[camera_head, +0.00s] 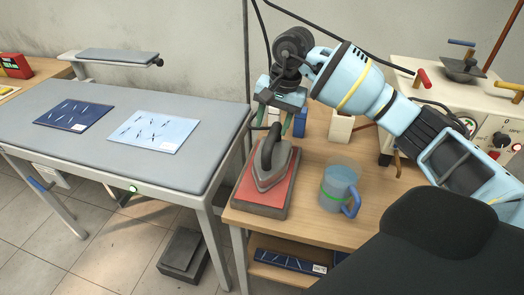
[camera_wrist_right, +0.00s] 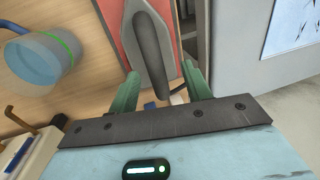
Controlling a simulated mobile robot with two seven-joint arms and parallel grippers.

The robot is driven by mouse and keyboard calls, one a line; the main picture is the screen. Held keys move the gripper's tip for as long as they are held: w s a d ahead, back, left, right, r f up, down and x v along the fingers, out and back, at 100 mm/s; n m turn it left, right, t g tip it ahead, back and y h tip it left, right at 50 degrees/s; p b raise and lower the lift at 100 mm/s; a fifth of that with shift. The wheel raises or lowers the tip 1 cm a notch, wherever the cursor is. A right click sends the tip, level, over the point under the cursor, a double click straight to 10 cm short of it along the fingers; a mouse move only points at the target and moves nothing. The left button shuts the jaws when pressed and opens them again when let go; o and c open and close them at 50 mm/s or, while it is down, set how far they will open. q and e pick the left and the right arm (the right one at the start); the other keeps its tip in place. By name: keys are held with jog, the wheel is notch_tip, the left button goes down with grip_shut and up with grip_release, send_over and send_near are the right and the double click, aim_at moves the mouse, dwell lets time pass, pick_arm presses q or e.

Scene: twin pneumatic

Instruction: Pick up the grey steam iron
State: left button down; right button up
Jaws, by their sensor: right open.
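The grey steam iron (camera_head: 270,168) rests on a red pad (camera_head: 262,194) on the wooden table, its dark handle on top. In the right wrist view the iron (camera_wrist_right: 145,50) lies just beyond the fingers, its handle end reaching toward the gap between them. My right gripper (camera_head: 279,128) is open above and behind the iron's rear end. Its two green fingers show in the right wrist view (camera_wrist_right: 163,90) on either side of the handle's end, and nothing is clamped. I cannot tell whether a finger touches the iron. My left gripper is not in view.
A jug (camera_head: 338,188) with a blue handle and green band stands right of the iron. A white container (camera_head: 341,126) stands behind. A control unit (camera_head: 470,110) with knobs is at the back right. The grey ironing board (camera_head: 100,150) with two cloths is at left.

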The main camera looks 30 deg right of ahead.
aim_at(271, 135)
jog(key=shift+s+f, duration=0.1)
jog(key=shift+s, duration=0.1)
jog(key=shift+f, duration=0.35)
jog(key=shift+w+a+f, duration=0.15)
jog(key=shift+f, duration=1.15)
jog(key=f, duration=0.3)
jog(key=shift+w+f+p, duration=0.2)
jog(key=shift+w+p, duration=0.05)
jog(key=shift+p, duration=0.1)
jog(key=shift+w+f, duration=0.1)
jog(key=shift+f, duration=0.35)
jog(key=shift+c, duration=0.9)
jog(key=c, duration=0.5)
grip_shut()
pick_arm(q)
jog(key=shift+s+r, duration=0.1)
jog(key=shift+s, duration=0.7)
